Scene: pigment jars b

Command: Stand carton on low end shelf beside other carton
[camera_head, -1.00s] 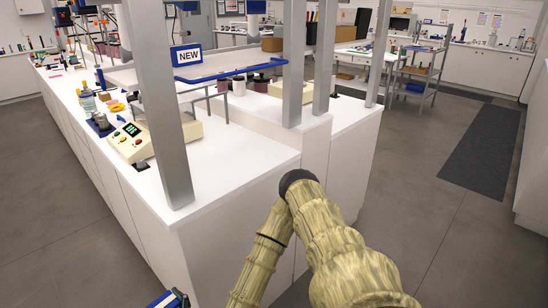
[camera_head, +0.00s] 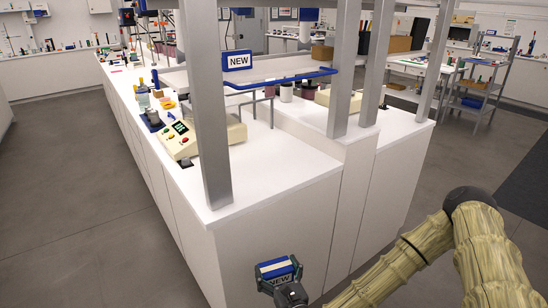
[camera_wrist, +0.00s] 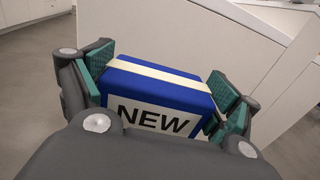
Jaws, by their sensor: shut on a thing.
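The carton (camera_wrist: 150,88) is blue with a pale band and a white NEW label. My gripper (camera_head: 279,274) is shut on it, with green pads at its two sides in the wrist view. In the head view, the carton (camera_head: 273,267) is in front of the bench's white end panel, below the worktop. A brown box (camera_head: 322,52) stands behind the rail.
Grey posts (camera_head: 207,110) rise from the white worktop (camera_head: 262,165). A cream device (camera_head: 183,140) and several jars (camera_head: 286,92) stand on the bench. A grey shelf cart (camera_head: 480,85) is at the right. The floor left of the bench is clear.

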